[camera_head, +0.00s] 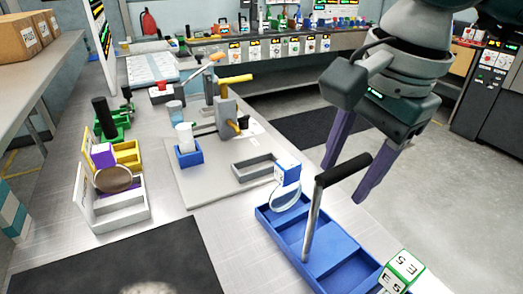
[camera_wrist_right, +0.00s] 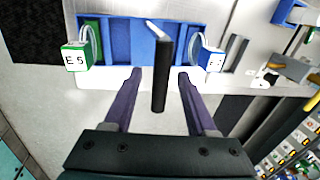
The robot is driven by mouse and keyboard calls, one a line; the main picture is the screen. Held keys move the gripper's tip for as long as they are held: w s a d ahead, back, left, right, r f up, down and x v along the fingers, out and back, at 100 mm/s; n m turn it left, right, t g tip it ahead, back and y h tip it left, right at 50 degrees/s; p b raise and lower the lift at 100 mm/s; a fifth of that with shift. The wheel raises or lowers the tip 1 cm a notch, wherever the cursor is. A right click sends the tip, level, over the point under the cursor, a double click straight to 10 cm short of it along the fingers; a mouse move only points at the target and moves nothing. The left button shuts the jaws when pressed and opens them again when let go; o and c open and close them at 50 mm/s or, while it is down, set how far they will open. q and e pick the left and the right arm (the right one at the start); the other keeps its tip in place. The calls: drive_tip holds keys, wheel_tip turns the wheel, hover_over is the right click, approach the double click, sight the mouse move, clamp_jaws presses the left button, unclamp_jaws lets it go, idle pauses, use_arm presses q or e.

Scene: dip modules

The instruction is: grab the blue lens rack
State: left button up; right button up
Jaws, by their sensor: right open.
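The blue lens rack (camera_head: 327,272) is a low divided tray at the front right of the bench in the head view. A metal post with a black bar handle (camera_head: 344,170) rises from it. A blue-and-white cube with a clear lens (camera_head: 287,171) sits at its far end, and a green-and-white cube (camera_head: 402,270) at its near end. The rack (camera_wrist_right: 120,38) and its handle (camera_wrist_right: 160,75) also show in the right wrist view. My right gripper (camera_head: 346,185) is open and empty, with its purple fingers (camera_wrist_right: 157,75) spread on either side of the handle in the wrist view. My left gripper is out of view.
A grey board (camera_head: 190,192) with a clamp stand (camera_head: 226,115), a small blue holder (camera_head: 189,155) and a grey tray (camera_head: 253,172) lies left of the rack. White, yellow and green holders stand farther left. A dark mat (camera_head: 130,262) covers the bench front.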

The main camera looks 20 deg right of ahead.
clamp_jaws()
idle(0.3)
idle(1.1)
